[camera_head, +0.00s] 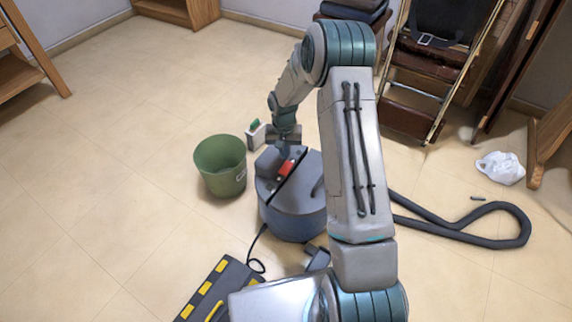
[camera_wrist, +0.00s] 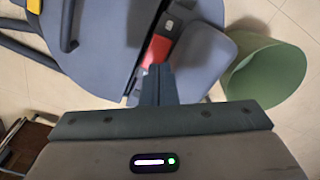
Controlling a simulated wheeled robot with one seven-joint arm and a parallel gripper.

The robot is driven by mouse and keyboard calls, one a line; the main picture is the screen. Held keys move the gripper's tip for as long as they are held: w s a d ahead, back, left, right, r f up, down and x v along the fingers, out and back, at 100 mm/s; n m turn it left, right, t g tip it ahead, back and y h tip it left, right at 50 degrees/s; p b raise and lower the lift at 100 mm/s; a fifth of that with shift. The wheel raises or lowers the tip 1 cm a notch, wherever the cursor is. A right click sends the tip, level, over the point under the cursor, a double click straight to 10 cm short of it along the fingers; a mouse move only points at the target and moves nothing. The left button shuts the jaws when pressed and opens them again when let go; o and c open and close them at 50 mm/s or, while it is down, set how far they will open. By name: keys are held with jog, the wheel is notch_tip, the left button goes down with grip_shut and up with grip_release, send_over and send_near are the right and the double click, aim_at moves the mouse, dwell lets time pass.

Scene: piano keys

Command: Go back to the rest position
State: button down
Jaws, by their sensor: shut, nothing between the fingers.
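My gripper (camera_head: 284,151) is shut and empty. In the head view it points down just above the top of a grey-blue canister vacuum cleaner (camera_head: 292,218), close to its red switch (camera_head: 286,168). In the wrist view my closed fingers (camera_wrist: 153,70) reach toward the red switch (camera_wrist: 157,50) on the vacuum cleaner (camera_wrist: 105,60). I cannot tell whether the fingertips touch it. My arm hides part of the vacuum cleaner's right side in the head view.
A green bucket (camera_head: 221,166) stands left of the vacuum cleaner, with a small white box (camera_head: 256,136) behind. A black hose (camera_head: 470,232) curls right. A yellow-and-black item (camera_head: 215,285) lies in front. A white bag (camera_head: 499,168) lies right. The left floor is clear.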

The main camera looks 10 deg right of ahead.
dwell(0.4)
jog(key=s+r+p, duration=0.3)
jog(key=r+p, duration=0.2)
jog(key=r, duration=0.6)
jog(key=s+r+n+t+p, duration=0.1)
jog(key=s+r+p, duration=0.3)
jog(key=r, duration=0.8)
jog(key=s+r+p, duration=0.3)
jog(key=r+p, duration=0.4)
jog(key=r, duration=0.4)
jog(key=s+r+n+t+p, duration=0.1)
jog(key=s+r+p, duration=0.7)
jog(key=r, duration=0.5)
jog(key=s+r+p, duration=0.9)
jog(key=s+r, duration=0.2)
jog(key=r, duration=0.3)
jog(key=shift+s+n+t, duration=0.25)
jog(key=shift+n+t, duration=0.15)
